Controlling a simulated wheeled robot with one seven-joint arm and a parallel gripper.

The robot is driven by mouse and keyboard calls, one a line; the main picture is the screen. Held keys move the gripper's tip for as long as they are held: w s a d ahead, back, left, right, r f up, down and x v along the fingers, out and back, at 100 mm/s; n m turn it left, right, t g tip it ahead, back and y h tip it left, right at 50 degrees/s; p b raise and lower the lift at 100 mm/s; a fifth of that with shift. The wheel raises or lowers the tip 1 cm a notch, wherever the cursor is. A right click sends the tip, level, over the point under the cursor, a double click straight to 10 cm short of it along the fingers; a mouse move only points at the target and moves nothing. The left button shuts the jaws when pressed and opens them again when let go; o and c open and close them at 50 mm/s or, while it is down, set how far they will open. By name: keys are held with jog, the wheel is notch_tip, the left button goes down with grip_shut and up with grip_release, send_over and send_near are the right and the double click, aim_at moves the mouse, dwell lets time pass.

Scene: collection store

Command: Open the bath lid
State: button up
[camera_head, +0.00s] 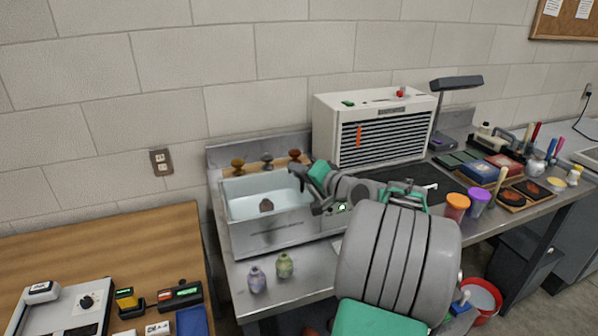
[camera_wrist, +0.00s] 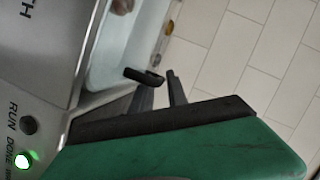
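The bath (camera_head: 270,238) is a steel box on the bench, with a pale blue-white inside and a small brown object (camera_head: 266,205) in it. I cannot make out a separate lid over it. My gripper (camera_head: 305,185) is at the bath's right end, near the rim. The panel (camera_wrist: 40,75) shows a button and a lit green light (camera_wrist: 24,160).
Three knobbed items (camera_head: 267,159) stand behind the bath. Two small vases (camera_head: 284,265) stand in front. A white louvred unit (camera_head: 375,125) is behind my arm. Orange and purple-lidded jars (camera_head: 457,205) stand to the right. A wooden table (camera_head: 120,245) is at left.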

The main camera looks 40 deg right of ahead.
jog(key=shift+c, duration=0.3)
grip_shut()
dwell(1.0)
